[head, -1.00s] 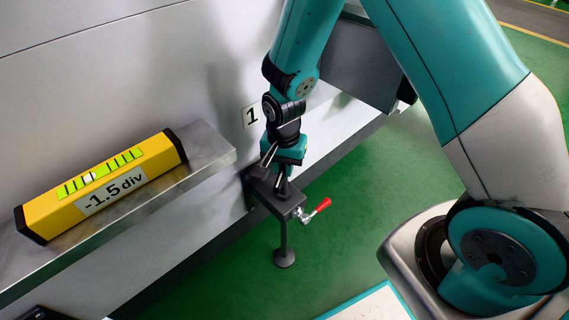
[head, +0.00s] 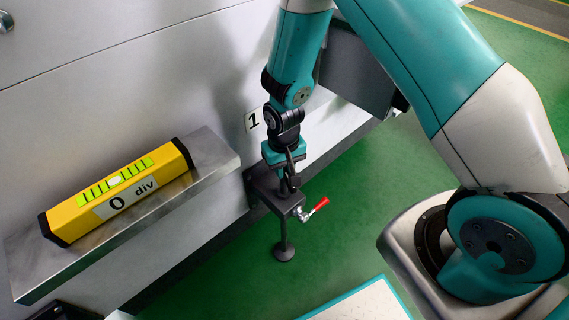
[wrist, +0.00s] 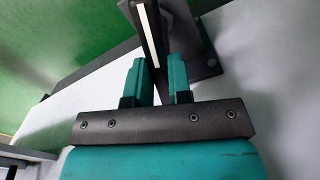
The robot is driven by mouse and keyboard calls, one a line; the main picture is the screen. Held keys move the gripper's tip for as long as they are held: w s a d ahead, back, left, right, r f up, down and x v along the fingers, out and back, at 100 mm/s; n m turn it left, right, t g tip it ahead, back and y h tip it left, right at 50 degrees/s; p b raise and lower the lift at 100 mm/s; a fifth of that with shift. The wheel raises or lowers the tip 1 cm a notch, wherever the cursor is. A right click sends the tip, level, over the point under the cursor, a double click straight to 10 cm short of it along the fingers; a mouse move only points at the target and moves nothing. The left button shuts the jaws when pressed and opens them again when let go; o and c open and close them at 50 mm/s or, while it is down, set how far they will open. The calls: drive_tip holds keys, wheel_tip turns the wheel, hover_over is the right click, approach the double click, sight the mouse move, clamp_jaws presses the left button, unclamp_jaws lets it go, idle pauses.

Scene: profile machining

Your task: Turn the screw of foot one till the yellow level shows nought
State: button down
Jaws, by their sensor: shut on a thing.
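The yellow level (head: 118,192) lies on the metal ledge (head: 207,160) at the left of the head view. Its label reads "0 div", and its pale bubble sits near the middle of the green scale. Foot one (head: 284,203) is a dark bracket on the machine's side by the "1" plate (head: 252,119), with a round pad below. My gripper (head: 285,172) points down over the foot, shut on the screw's top, which the arm largely hides. In the wrist view, the teal fingers (wrist: 160,80) close around a dark part with a pale stripe.
A red-handled lever (head: 319,204) sticks out to the right of foot one. A grey box (head: 362,75) on the machine stands behind my arm. The green floor right of the foot is clear.

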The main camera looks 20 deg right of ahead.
drive_tip(key=shift+n, duration=0.4)
drive_tip(key=c, duration=1)
unclamp_jaws()
drive_tip(key=shift+c, duration=0.2)
wheel_tip(320, 180, up, 18)
drive_tip(key=p, duration=0.3)
drive_tip(key=shift+f+p, duration=0.25)
drive_tip(key=shift+p, duration=0.15)
